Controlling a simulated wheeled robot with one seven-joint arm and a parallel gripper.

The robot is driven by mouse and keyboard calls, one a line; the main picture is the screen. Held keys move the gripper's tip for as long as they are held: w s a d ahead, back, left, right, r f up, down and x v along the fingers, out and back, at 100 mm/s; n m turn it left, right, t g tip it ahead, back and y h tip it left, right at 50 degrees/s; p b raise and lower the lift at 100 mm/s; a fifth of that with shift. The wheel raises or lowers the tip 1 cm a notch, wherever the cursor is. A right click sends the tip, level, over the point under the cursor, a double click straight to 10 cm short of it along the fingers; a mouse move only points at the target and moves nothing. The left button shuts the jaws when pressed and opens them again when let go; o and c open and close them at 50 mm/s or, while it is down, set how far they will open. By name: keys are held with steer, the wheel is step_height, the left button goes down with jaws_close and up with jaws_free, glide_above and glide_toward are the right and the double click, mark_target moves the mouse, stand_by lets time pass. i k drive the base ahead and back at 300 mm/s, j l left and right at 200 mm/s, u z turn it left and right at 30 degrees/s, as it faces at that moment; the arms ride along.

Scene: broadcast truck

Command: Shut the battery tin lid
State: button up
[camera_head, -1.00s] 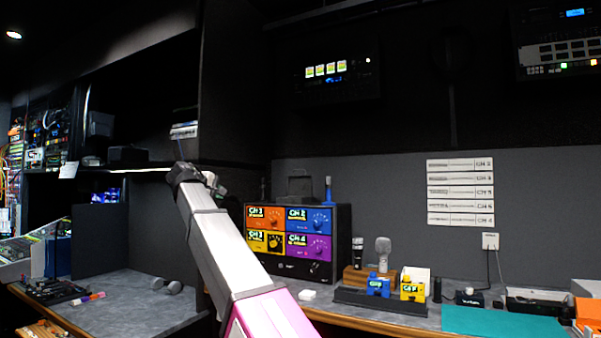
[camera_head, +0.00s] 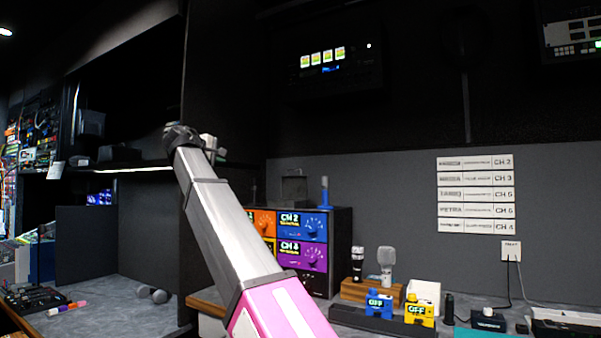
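No thing in view can be surely told as the battery tin. A small dark grey box (camera_head: 294,188) with what looks like a raised lid or back stands on top of the channel unit. It is too dark to tell whether this is the tin. My arm reaches up from the bottom centre to a dark joint on the left, with a small pale part behind it. I do not see my gripper's fingers, which are hidden or out of view.
The channel unit (camera_head: 302,240) with coloured panels stands on the counter, with a blue bottle-like item (camera_head: 324,191) on top. Microphones (camera_head: 386,265) and blue (camera_head: 379,303) and yellow (camera_head: 419,310) boxes stand right of it. A dark partition (camera_head: 215,90) rises behind my arm. The left desk (camera_head: 120,308) has free room.

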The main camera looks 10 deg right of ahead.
mark_target(292, 187)
steer(key=i+l, duration=1.1)
steer(key=l, duration=0.15)
